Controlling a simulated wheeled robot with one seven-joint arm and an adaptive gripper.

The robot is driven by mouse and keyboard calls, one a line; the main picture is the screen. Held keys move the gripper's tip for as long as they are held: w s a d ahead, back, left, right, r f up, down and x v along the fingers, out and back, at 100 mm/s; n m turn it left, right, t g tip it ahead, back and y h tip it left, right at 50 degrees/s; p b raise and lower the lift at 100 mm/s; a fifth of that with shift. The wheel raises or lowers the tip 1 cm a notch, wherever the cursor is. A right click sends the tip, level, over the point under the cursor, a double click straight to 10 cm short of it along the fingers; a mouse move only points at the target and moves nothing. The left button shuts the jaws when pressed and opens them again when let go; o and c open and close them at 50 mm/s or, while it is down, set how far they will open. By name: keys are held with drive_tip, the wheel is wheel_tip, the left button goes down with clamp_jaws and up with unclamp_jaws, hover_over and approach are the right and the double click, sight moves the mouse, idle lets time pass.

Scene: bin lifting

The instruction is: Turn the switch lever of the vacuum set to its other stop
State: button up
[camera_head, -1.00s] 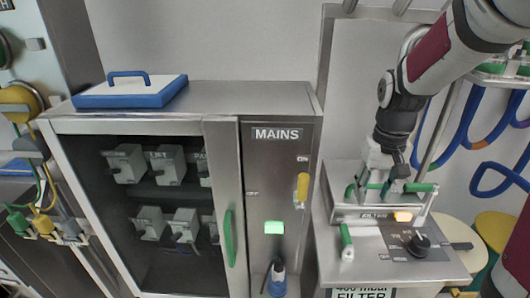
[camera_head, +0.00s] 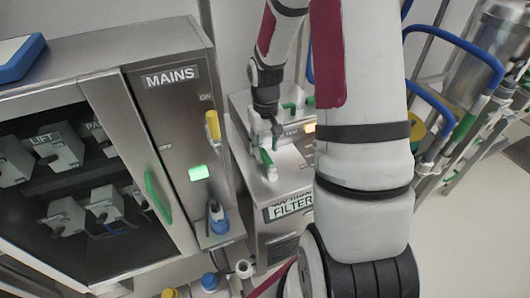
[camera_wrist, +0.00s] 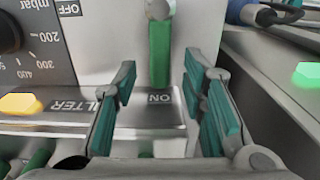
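The vacuum set (camera_head: 290,190) is a grey metal cabinet with a FILTER label, right of the MAINS cabinet. Its switch lever (camera_head: 266,157) has a green handle and a grey pivot. In the wrist view the lever (camera_wrist: 160,55) points down the picture from its pivot, with its free end beside the ON label; the OFF label is to the upper left. My gripper (camera_head: 272,130) is just behind the lever in the head view. In the wrist view my gripper (camera_wrist: 162,80) is open, its green-padded fingers apart on either side of the lever's free end. I cannot tell whether they touch it.
An amber lamp (camera_wrist: 20,103) and a black dial (camera_wrist: 8,35) are left of the lever in the wrist view. The MAINS cabinet (camera_head: 170,120) stands close on the left, with a yellow handle (camera_head: 212,125) and a lit green button (camera_head: 198,173). Blue-railed equipment stands at right.

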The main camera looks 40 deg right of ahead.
sight(266, 155)
drive_tip(key=shift+f, duration=1.5)
clamp_jaws()
